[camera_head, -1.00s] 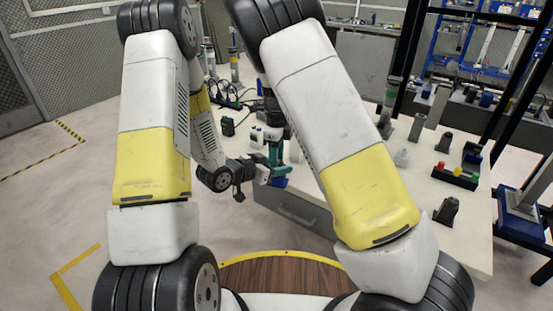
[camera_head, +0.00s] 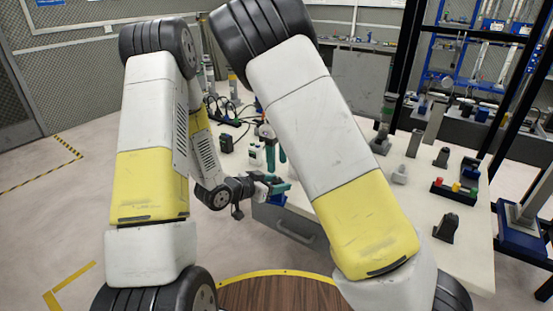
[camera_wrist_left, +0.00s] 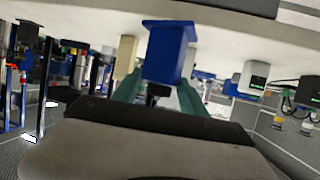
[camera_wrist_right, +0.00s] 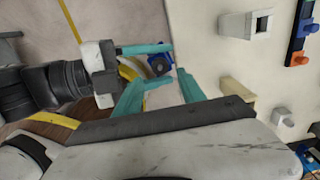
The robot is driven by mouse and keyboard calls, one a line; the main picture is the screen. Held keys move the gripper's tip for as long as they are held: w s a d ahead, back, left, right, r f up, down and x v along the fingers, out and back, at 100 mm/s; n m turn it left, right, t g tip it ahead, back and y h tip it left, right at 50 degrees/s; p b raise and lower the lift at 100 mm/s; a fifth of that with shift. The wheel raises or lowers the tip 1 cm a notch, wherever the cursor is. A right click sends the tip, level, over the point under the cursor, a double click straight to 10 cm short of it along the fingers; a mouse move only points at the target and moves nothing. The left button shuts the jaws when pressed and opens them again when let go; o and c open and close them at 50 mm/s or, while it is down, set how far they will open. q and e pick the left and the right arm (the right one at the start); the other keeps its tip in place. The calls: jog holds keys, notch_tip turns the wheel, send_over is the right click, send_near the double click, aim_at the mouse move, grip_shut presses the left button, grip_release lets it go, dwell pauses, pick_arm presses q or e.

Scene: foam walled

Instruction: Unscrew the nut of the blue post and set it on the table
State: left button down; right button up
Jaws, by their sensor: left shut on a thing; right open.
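The blue post (camera_wrist_left: 168,55) stands out as a blue block between the teal fingers of my left gripper (camera_wrist_left: 158,95), which is shut on it. In the head view, the left gripper (camera_head: 276,187) holds the post (camera_head: 277,200) just off the table's near left edge. In the right wrist view, the post (camera_wrist_right: 152,72) shows a dark round part, perhaps the nut (camera_wrist_right: 160,65), facing the camera. My right gripper (camera_wrist_right: 162,92) is open, its teal fingers apart and empty, close to the post. In the head view my right arm hides much of it.
The pale table (camera_head: 455,240) carries a tray of coloured pieces (camera_head: 455,191), a dark holder (camera_head: 446,228) and a white piece (camera_head: 400,174). A black charger (camera_head: 226,142) and small bottles (camera_head: 255,156) stand at its left. Bare tabletop lies among them.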

aim_at(277, 178)
notch_tip(277, 178, down, 6)
jog(key=shift+f, duration=0.15)
dwell(0.3)
grip_shut()
jog(key=n, duration=0.3)
jog(key=shift+o, duration=0.3)
grip_release()
